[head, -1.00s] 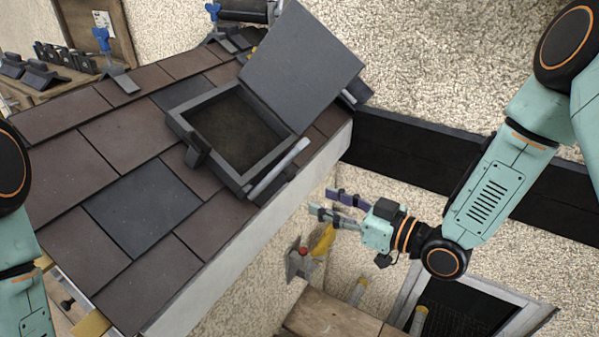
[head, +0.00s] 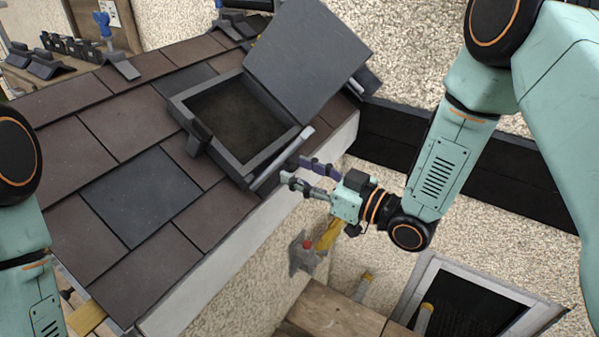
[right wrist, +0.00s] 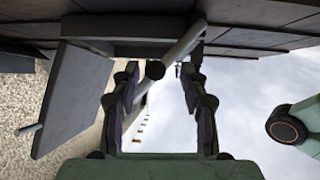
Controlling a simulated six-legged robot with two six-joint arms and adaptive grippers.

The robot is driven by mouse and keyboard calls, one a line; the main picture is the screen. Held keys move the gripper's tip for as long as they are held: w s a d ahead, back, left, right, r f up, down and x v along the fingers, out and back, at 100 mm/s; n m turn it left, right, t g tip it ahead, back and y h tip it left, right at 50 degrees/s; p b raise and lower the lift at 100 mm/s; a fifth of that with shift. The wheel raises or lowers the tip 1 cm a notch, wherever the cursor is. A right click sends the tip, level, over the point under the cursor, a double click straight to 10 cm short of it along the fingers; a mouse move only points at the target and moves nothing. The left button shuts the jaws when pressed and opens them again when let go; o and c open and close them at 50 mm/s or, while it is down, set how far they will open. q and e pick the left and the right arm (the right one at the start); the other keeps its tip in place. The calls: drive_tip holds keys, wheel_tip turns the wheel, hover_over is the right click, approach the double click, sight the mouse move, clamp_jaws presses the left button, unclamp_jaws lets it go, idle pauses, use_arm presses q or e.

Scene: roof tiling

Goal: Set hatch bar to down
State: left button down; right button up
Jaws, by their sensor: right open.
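The hatch (head: 240,115) is a dark grey frame set in the tiled roof. Its lid (head: 308,58) stands raised and tilted back; it probably shows as the hanging dark panel (right wrist: 75,100) in the right wrist view. The hatch bar (head: 270,174) is a light grey rod along the hatch's lower right edge, slanting out in the right wrist view (right wrist: 184,42) with a dark round end. My right gripper (head: 297,170) is open and empty, its fingertips close to the bar. Whether they touch it I cannot tell. My left gripper is out of view.
Brown and slate tiles (head: 120,190) cover the roof, with a pale edge board (head: 250,240) below the hatch. A dark beam (head: 440,160) runs along the rough wall. A red-topped grey fixture (head: 303,256) and a wooden surface (head: 330,318) lie below. Open air surrounds the right forearm.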

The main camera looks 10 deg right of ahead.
drive_tip(key=shift+w+f, duration=0.15)
drive_tip(key=shift+w, duration=0.4)
drive_tip(key=shift+s+a, duration=0.15)
drive_tip(key=shift+a, duration=0.05)
drive_tip(key=shift+c, duration=0.6)
drive_tip(key=shift+d, duration=0.1)
drive_tip(key=c, duration=0.6)
clamp_jaws()
